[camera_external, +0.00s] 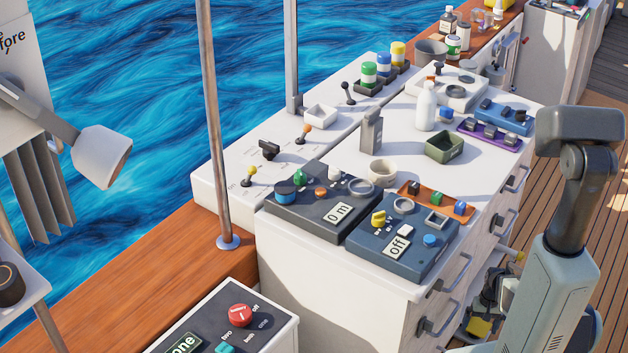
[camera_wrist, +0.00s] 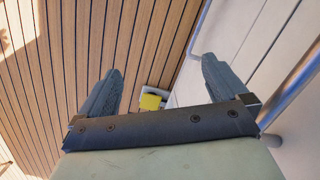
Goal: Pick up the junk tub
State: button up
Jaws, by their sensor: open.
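I cannot tell for sure which container is the junk tub. A small square dark green tub (camera_external: 445,146) with a label on its front, too small to read, stands on the white counter. A small square white tub (camera_external: 321,117) stands further back left, and a round cream bowl (camera_external: 382,170) stands nearer the middle. My gripper (camera_wrist: 160,68) is open and empty in the wrist view, above the deck and beside a pale panel. No tub shows between its fingers. In the external view my arm stands at the right, apart from the tubs; its fingers are not clear there.
A grey box (camera_external: 371,130), a white bottle (camera_external: 425,106), a purple tray (camera_external: 494,134) and an orange tray (camera_external: 435,204) stand near the green tub. Dark and blue control panels (camera_external: 402,246) fill the front. A metal pole (camera_external: 214,130) rises at left. Drawer handles (camera_external: 456,277) jut out.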

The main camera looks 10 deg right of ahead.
jog(key=w+d+r+m+t+h, duration=0.1)
jog(key=w+d+r+m+t, duration=0.15)
jog(key=w+d+r, duration=0.8)
jog(key=w+d+r+m+t+h, duration=0.15)
jog(key=w+d+r+t, duration=0.25)
jog(key=w+d+r, duration=0.55)
jog(key=w+d+r+m+t+h, duration=0.1)
jog(key=w+d+r, duration=0.5)
jog(key=d+r, duration=0.25)
jog(key=w+d+r+m+t, duration=0.2)
jog(key=w+d+r, duration=0.3)
jog(key=d+r, duration=0.4)
notch_tip(320, 180, up, 21)
jog(key=m+g+y, duration=0.1)
jog(key=g+y, duration=0.1)
jog(key=g, duration=0.6)
send_over(445, 144)
jog(key=s+a, duration=0.2)
jog(key=s, duration=0.2)
notch_tip(445, 144, down, 8)
jog(key=shift+d+r, duration=0.1)
jog(key=shift+s+f, duration=0.15)
jog(key=shift+f, duration=1.2)
jog(key=shift+s+f, duration=0.1)
jog(key=shift+f, duration=1.25)
